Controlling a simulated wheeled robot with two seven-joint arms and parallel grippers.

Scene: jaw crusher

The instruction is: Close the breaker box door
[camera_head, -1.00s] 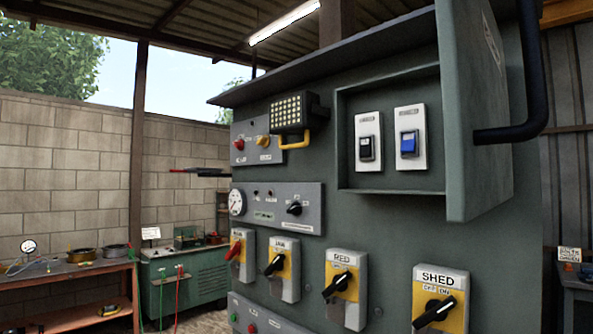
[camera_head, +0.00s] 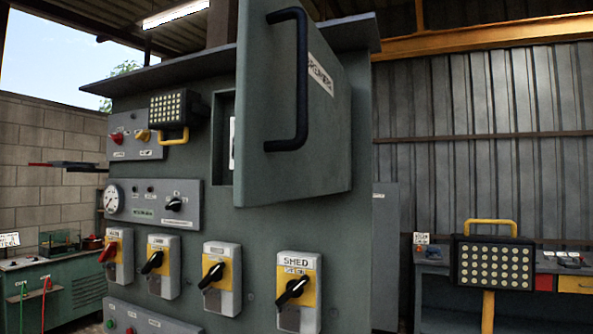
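The breaker box door (camera_head: 325,125) is a grey-green panel with a dark bar handle (camera_head: 288,80) and a white label. It stands open, swung out from the cabinet (camera_head: 190,252) and hinged on its right side. It hides most of the box recess (camera_head: 223,140); only a strip of the recess and the edge of a white switch plate show at its left. Neither of my grippers is in view.
Rotary switches (camera_head: 300,290) stick out of the cabinet front below the door. A work lamp (camera_head: 181,110) hangs at the upper left. Another lamp (camera_head: 495,262) on a yellow stand is at the right, before a workbench (camera_head: 450,290). A green machine (camera_head: 50,285) is at the far left.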

